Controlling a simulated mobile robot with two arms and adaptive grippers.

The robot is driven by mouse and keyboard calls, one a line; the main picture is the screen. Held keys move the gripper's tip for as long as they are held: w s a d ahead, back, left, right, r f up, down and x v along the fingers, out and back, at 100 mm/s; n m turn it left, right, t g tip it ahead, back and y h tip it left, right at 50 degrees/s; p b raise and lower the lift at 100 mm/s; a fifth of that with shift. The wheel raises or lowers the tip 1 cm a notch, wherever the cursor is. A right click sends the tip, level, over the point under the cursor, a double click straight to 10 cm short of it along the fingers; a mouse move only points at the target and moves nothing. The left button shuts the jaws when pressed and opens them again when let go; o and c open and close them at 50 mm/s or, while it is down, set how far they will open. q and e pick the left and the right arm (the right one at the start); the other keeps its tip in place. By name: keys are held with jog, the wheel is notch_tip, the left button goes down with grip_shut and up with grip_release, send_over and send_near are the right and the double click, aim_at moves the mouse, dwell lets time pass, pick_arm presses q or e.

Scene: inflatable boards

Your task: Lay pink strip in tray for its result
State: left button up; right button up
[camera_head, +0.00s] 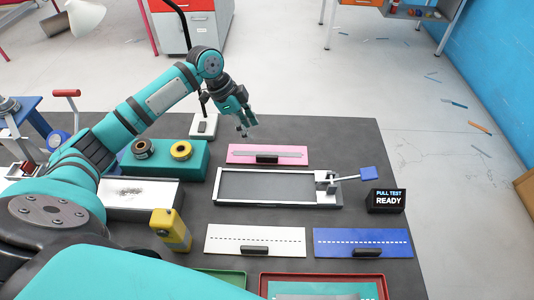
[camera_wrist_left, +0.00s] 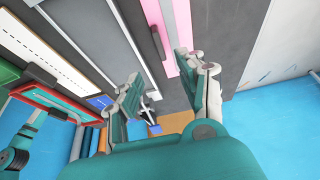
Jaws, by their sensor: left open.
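The pink strip (camera_head: 240,154) lies flat on the dark table, behind the silver-framed fixture. It has a grey band along it and a black grip at its front edge. It also shows as a pink band in the left wrist view (camera_wrist_left: 184,32). My left gripper (camera_head: 247,129) is open and empty, just behind and above the strip's left part. A green-rimmed tray (camera_head: 236,273) and a red-rimmed tray (camera_head: 322,276) are at the front edge, partly cut off. The red one holds something teal. My right gripper is not in view.
The fixture (camera_head: 264,203) has a blue-ended lever (camera_head: 368,173) on its right. A display (camera_head: 386,199) reads "PULL TEST READY". White (camera_head: 230,238) and blue (camera_head: 340,245) strips lie in front. A teal tape holder (camera_head: 193,163) and yellow tool (camera_head: 171,230) stand left.

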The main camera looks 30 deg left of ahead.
pick_arm(q)
jog(key=p, duration=0.1)
send_over(267, 156)
jog(key=a, duration=0.2)
jog(key=f, duration=0.4)
jog(key=s+f, duration=0.1)
jog(key=f, duration=0.1)
jog(key=shift+a+f, duration=0.15)
jog(key=shift+f, duration=0.2)
jog(key=shift+d+f+p, duration=0.2)
jog(key=shift+f+p, duration=0.25)
jog(key=p+x, duration=0.1)
jog(key=x, duration=0.2)
jog(key=shift+w+d+f, duration=0.1)
jog(key=shift+d+f, duration=0.05)
jog(key=shift+f, duration=0.1)
jog(key=shift+d+f, duration=0.1)
jog(key=shift+f, duration=0.35)
grip_shut()
